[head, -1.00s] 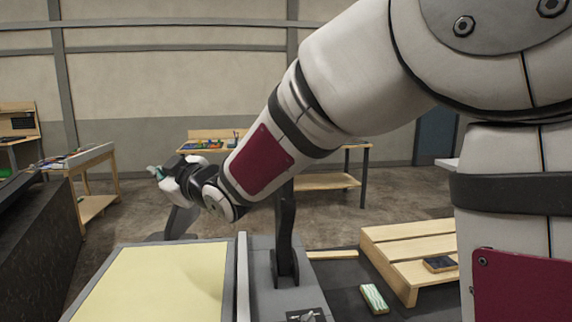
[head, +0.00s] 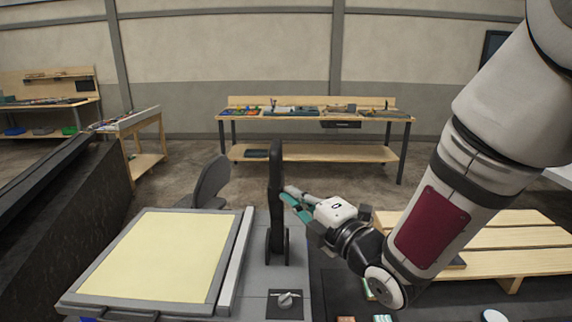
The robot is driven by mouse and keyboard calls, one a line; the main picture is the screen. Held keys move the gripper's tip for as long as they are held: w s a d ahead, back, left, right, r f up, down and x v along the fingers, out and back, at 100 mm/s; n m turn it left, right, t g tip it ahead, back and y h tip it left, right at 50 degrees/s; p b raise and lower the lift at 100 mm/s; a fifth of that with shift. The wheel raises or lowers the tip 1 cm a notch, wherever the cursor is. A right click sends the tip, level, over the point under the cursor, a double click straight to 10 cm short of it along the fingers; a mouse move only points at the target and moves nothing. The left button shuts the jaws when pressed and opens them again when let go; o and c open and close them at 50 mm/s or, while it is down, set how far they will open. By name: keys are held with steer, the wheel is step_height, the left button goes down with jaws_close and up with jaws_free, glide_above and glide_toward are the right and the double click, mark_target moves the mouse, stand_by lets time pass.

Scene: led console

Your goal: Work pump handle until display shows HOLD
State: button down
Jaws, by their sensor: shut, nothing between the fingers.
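The black pump handle (head: 275,185) is a tall lever that stands about upright on the grey console (head: 258,298). My gripper (head: 292,203) has teal fingertips and is at the right side of the lever, partway up. It is shut and empty. Its tips are very close to the lever; I cannot tell whether they touch it. The console has a pale yellow panel (head: 160,255) in a grey frame on the left and a small knob (head: 285,300) on a dark plate in front of the lever. I see no readable display text.
A dark wall-like block (head: 50,225) stands at the left. A wooden pallet (head: 500,240) lies at the right under my arm. A grey chair (head: 210,183) is behind the console. A long workbench (head: 315,152) with parts stands at the back, with bare floor before it.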

steer(key=shift+w, duration=0.1)
steer(key=b+x, duration=0.5)
steer(key=b, duration=0.1)
steer(key=shift+w, duration=0.1)
stand_by(0.4)
steer(key=shift+f+b, duration=0.1)
steer(key=shift+b, duration=0.85)
steer(key=w+a+p, duration=0.1)
steer(key=w+a, duration=0.1)
steer(key=w, duration=0.5)
steer(key=shift+w+r, duration=0.35)
steer(key=shift+w, duration=0.05)
